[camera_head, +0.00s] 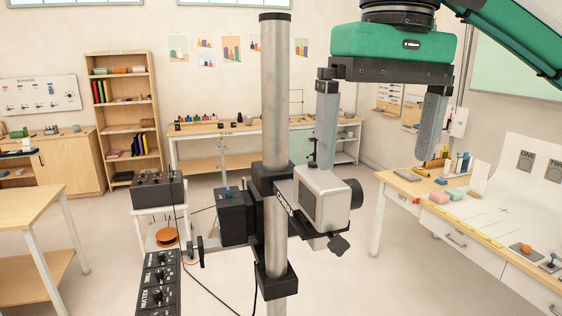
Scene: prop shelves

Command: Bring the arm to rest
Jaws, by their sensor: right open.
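My right gripper (376,160) hangs down from the top right, with a green body and two grey fingers. The fingers are wide apart and nothing is between them. The left finger's tip shows just above a grey boxed device (326,200) clamped to an upright metal pole (274,95). I cannot tell whether the tip touches the device. My left gripper is not in view.
A black box (157,190) stands on a small white stand left of the pole. A worktable (480,215) with colored blocks is at right. A bookshelf (123,118) and a long bench (200,131) stand behind. Pale floor lies open between.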

